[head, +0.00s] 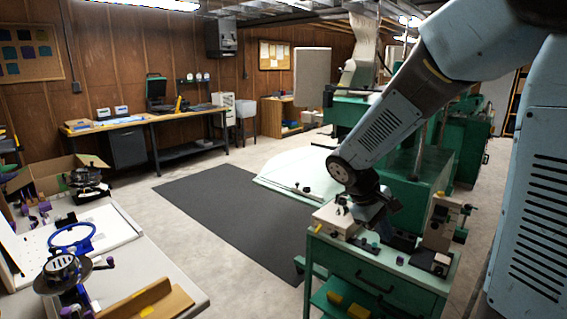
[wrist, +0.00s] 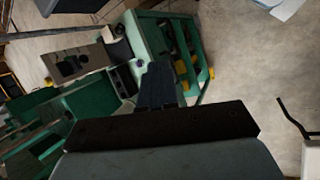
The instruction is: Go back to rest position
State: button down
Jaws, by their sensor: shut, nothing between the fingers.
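My arm reaches down from the upper right of the head view, and its end hangs over the green cabinet bench. My gripper (wrist: 158,68) shows in the wrist view as dark fingers held together, with nothing between them. In the head view the fingertips are hard to make out against the bench top. The green bench (head: 375,285) has a drawer with a dark handle and a lower shelf holding yellow items. It also shows in the wrist view (wrist: 150,38), tilted, beyond my fingers. I cannot tell whether the fingers touch anything on the bench.
A beige device (head: 443,222) stands upright at the bench's right side, close to my gripper. Large green machines (head: 465,137) stand behind. A worktable (head: 140,258) with a blue ring and spools is at the left. The dark floor mat (head: 228,208) between is clear.

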jog(key=s+r+m+t+y, duration=0.5)
jog(key=s+r+m, duration=0.1)
jog(key=s+r, duration=0.7)
jog(key=shift+s+a+m+y, duration=0.3)
jog(key=shift+s+y, duration=0.1)
jog(key=shift+s, duration=0.9)
jog(key=shift+r, duration=0.1)
